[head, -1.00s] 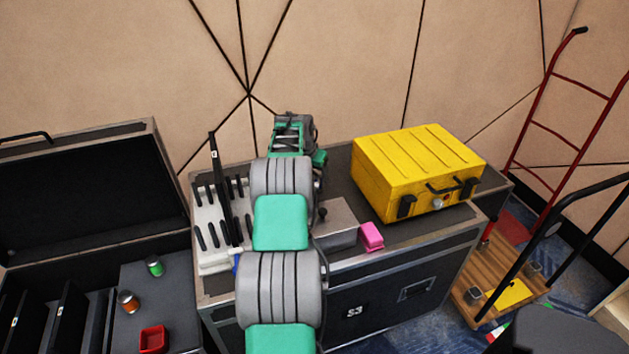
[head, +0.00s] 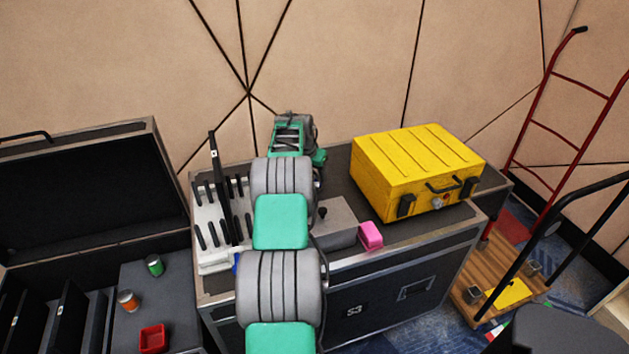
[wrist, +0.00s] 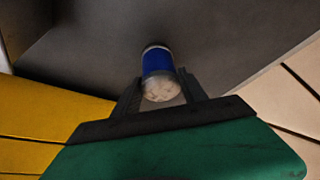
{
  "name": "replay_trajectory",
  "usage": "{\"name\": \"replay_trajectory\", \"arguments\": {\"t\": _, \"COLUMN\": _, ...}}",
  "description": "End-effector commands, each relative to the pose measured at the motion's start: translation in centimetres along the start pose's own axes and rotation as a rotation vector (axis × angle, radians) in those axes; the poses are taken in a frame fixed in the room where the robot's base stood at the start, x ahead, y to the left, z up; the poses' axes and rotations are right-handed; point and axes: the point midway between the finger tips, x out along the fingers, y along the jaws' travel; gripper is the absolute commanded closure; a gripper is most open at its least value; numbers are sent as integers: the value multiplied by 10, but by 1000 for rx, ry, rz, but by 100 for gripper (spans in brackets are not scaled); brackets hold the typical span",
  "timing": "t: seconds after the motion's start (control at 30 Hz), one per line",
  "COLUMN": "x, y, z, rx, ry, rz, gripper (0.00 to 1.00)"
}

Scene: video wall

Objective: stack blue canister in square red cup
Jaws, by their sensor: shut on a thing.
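The blue canister (wrist: 158,62) shows in the wrist view, with a pale end facing the camera. My gripper (wrist: 160,92) is shut on it, one finger on each side. The canister is over or on the dark grey case top; I cannot tell whether it touches. In the head view my arm hides the canister and the fingers. The square red cup (head: 152,338) sits upright on the dark surface at the lower left, well apart from my gripper. I see nothing inside it.
A green can (head: 155,265) and an orange can (head: 127,300) stand near the red cup. A yellow case (head: 415,170), a pink block (head: 371,235) and a grey box (head: 335,222) are right of my arm. A white slotted rack (head: 218,230) is left of it.

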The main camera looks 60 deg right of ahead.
Motion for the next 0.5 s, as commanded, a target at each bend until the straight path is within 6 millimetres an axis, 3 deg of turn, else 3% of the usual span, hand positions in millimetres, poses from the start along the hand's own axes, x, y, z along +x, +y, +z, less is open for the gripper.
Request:
{"name": "replay_trajectory", "arguments": {"t": 0.13, "x": -1, "y": 0, "z": 0, "rx": 0, "ry": 1, "rz": 0, "gripper": 100}}
{"name": "replay_trajectory", "arguments": {"t": 0.37, "x": -3, "y": 0, "z": -2, "rx": 0, "ry": 2, "rz": -1, "gripper": 100}}
{"name": "replay_trajectory", "arguments": {"t": 0.5, "x": -14, "y": -1, "z": -7, "rx": 0, "ry": 4, "rz": -2, "gripper": 100}}
